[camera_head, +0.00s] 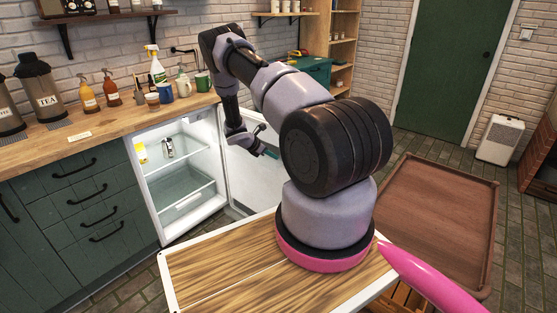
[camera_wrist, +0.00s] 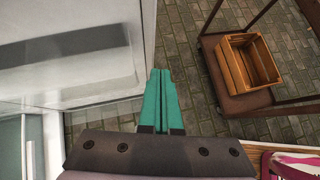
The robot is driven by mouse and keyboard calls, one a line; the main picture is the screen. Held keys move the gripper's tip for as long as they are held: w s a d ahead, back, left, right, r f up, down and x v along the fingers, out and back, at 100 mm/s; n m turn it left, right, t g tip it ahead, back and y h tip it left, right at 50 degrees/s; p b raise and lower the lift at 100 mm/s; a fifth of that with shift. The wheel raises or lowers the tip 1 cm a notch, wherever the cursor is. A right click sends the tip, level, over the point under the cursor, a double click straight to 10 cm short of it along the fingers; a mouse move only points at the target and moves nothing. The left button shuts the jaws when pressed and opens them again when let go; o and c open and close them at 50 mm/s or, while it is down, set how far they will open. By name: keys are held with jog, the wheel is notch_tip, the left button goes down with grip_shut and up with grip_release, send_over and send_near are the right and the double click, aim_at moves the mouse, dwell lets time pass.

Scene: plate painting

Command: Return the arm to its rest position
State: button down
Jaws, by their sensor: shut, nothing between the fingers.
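My arm rises from its pink-ringed base and bends over toward the open fridge. My gripper (camera_head: 270,152) hangs in front of the open fridge door (camera_head: 245,165), to the right of the fridge interior. In the wrist view the two teal fingers of my gripper (camera_wrist: 161,100) lie together, shut with nothing between them. The white fridge door also fills the left of the wrist view (camera_wrist: 65,75). Whether the gripper touches the door cannot be told.
The open fridge (camera_head: 178,180) holds a yellow item and a small jar on its upper shelf. A wooden counter (camera_head: 90,125) carries bottles, mugs and dispensers.

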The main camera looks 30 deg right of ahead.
jog(key=s+a+r+m+y, duration=0.2)
jog(key=s+a+r+m, duration=0.15)
jog(key=r, duration=0.85)
jog(key=s+a+r+m+t+y, duration=0.15)
jog(key=a+r+m, duration=0.3)
jog(key=r, duration=0.85)
jog(key=s+a+r+m+g+y, duration=0.1)
jog(key=s+a+r+m, duration=0.3)
jog(key=r, duration=0.8)
jog(key=s+a+r+m+t+y, duration=0.2)
jog(key=s+a+r, duration=0.3)
jog(key=s, duration=0.4)
jog(key=s+a+r+m+t+y, duration=0.2)
jog(key=s+a+r+m, duration=0.3)
jog(key=s+r, duration=0.2)
jog(key=s+a+r+m+t+y, duration=0.2)
jog(key=s+a+r+m+y, duration=0.1)
jog(key=s, duration=0.8)
notch_tip(320, 180, up, 3)
jog(key=shift+a+f+m, duration=0.1)
jog(key=shift+a+m, duration=0.4)
jog(key=shift+a, duration=0.6)
jog(key=shift+a, duration=0.1)
